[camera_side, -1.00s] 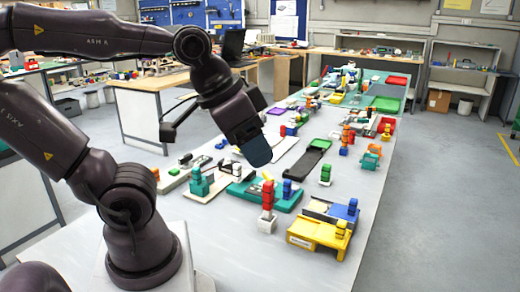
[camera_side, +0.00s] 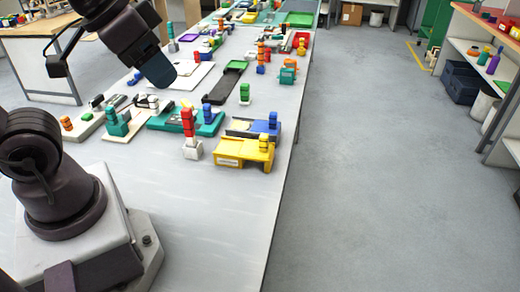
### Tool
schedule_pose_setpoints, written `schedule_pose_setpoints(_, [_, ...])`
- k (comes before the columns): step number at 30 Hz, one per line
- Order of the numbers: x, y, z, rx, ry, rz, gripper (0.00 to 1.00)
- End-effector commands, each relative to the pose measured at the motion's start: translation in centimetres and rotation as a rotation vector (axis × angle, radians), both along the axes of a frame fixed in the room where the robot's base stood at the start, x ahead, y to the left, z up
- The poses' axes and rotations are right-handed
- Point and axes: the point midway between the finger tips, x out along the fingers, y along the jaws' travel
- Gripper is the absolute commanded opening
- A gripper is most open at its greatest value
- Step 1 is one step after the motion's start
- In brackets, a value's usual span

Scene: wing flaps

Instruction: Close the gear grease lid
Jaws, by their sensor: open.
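My gripper (camera_side: 163,76) is at the upper left, pointing down over the table, open with nothing seen between its fingers. I cannot pick out the gear grease lid by name, because the labels are too small to read. A yellow housing (camera_side: 243,150) with a white label stands near the table's right edge, with a blue and grey part behind it. A teal unit (camera_side: 178,122) with blue and yellow pieces stands left of it. A long black part with a green end (camera_side: 226,84) lies farther back. My gripper is apart from the yellow housing.
A red stacked post on a white base (camera_side: 192,152) stands left of the yellow housing. A small teal block (camera_side: 117,123) and pale boards lie to the left. A green post (camera_side: 245,94) stands behind. The table's front (camera_side: 205,215) is clear.

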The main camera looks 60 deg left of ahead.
Motion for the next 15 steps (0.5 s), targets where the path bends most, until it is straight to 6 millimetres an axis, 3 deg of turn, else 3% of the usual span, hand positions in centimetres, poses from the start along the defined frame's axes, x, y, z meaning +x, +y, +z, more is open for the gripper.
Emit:
schedule_pose_setpoints(1, [0.0,0.0,0.0,0.0,0.0,0.0,0.44])
schedule_pose_setpoints(7, [0.6,-0.7,-1.8,-0.002,0.092,-0.037,0.0])
schedule_pose_setpoints(11, [2.9,-1.4,-3.1,0.005,0.203,-0.072,0.0])
schedule_pose_setpoints(15, [6.6,-1.9,-4.5,0.031,0.318,-0.077,0.0])
